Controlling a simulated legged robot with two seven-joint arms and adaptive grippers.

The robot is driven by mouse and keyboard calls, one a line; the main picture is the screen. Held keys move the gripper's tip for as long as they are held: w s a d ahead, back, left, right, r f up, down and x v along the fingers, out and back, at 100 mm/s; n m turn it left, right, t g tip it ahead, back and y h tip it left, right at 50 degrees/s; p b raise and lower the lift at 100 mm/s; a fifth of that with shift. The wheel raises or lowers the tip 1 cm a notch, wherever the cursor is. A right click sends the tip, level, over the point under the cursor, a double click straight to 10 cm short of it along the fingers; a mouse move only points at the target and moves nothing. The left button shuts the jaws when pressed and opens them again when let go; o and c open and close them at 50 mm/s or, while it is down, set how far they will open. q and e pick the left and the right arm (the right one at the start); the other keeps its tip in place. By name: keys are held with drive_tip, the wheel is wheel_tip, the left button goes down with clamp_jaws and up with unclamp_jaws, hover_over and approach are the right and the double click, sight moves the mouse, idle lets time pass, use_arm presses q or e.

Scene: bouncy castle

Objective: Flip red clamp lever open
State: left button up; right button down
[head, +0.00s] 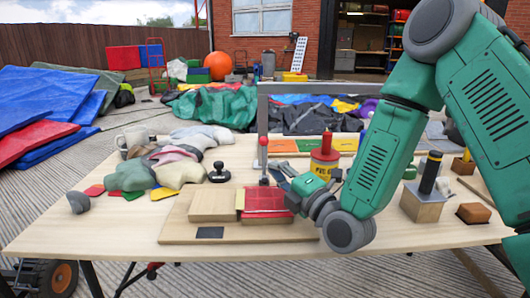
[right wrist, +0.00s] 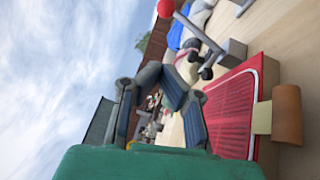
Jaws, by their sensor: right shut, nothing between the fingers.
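The clamp lever has a red ball knob (head: 263,141) and stands roughly upright behind a red ribbed plate (head: 266,199) on a wooden board (head: 228,233). In the right wrist view, the red knob (right wrist: 166,8) sits at the top edge, with its metal rod running down to a grey clamp beside the red plate (right wrist: 228,115). My right gripper (head: 284,172) is shut and empty. It is just right of the lever in the head view, apart from the knob. Its fingers also show in the right wrist view (right wrist: 155,88). My left gripper is not in view.
A red and yellow canister (head: 324,158) stands just behind my right gripper. A black-handled stamp (head: 219,172) and a pile of stone-like pieces (head: 165,165) lie left. A wooden block with a black post (head: 424,200) stands right. The table's front strip is clear.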

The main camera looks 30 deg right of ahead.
sight(265, 145)
drive_tip(key=w, duration=0.3)
drive_tip(key=w+b, duration=0.1)
drive_tip(key=w, duration=0.1)
drive_tip(key=shift+w+d+r, duration=0.15)
drive_tip(key=shift+w+r, duration=0.15)
drive_tip(key=shift+r, duration=0.05)
drive_tip(key=shift+w+d+r+b, duration=0.25)
drive_tip(key=shift+w+d+b, duration=0.05)
drive_tip(key=shift+w+d, duration=0.45)
drive_tip(key=shift+w+d+r, duration=0.1)
drive_tip(key=shift+w+d, duration=0.25)
drive_tip(key=shift+w, duration=0.1)
drive_tip(key=shift+w+r+p, duration=0.1)
drive_tip(key=shift+r+p, duration=0.05)
drive_tip(key=shift+p, duration=0.3)
drive_tip(key=w+m+g+p, duration=0.1)
drive_tip(key=p, duration=0.3)
drive_tip(key=w+d+m+g+p, duration=0.1)
drive_tip(key=g+p, duration=0.1)
drive_tip(key=p, duration=0.1)
drive_tip(key=shift+d+p, duration=0.15)
drive_tip(key=shift+p, duration=0.25)
drive_tip(key=shift+w+d+f+m+g+p, duration=0.2)
drive_tip(key=shift+w+f+m+g+p, duration=0.15)
drive_tip(key=shift+g+p, duration=0.3)
drive_tip(key=shift+s, duration=0.1)
